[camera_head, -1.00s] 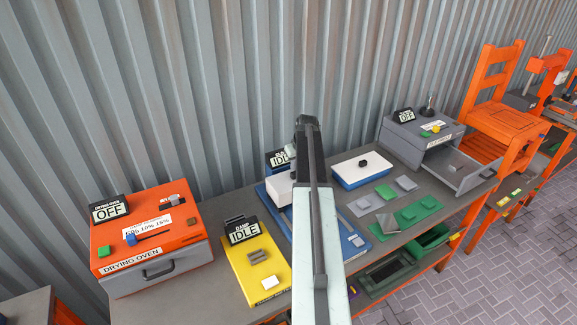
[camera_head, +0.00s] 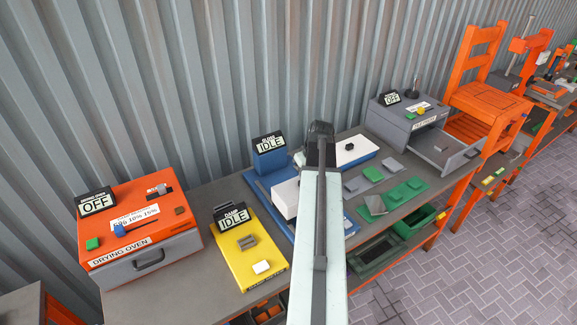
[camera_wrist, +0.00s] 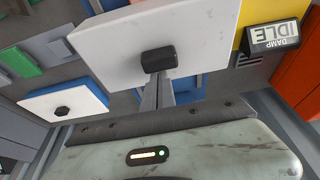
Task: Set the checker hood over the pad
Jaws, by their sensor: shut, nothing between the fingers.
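A white box with a black knob on top, which looks like the hood, shows large in the wrist view (camera_wrist: 115,42) and partly behind my arm in the head view (camera_head: 283,200). It stands at a blue station with an IDLE display (camera_head: 269,144). My gripper (camera_wrist: 161,80) is shut and empty, its fingertips close to the knob; whether they touch it I cannot tell. A blue box with a white top and black knob (camera_head: 362,150) is close by; it also shows in the wrist view (camera_wrist: 62,102). I cannot make out the pad; my arm hides part of the blue station.
A yellow damp meter (camera_head: 238,272) with a grey piece and a white block stands left of the blue station. An orange drying oven (camera_head: 140,240) is farther left. Green and grey plates (camera_head: 400,192) lie right of my arm. A grey machine with an open drawer (camera_head: 440,150) is beyond.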

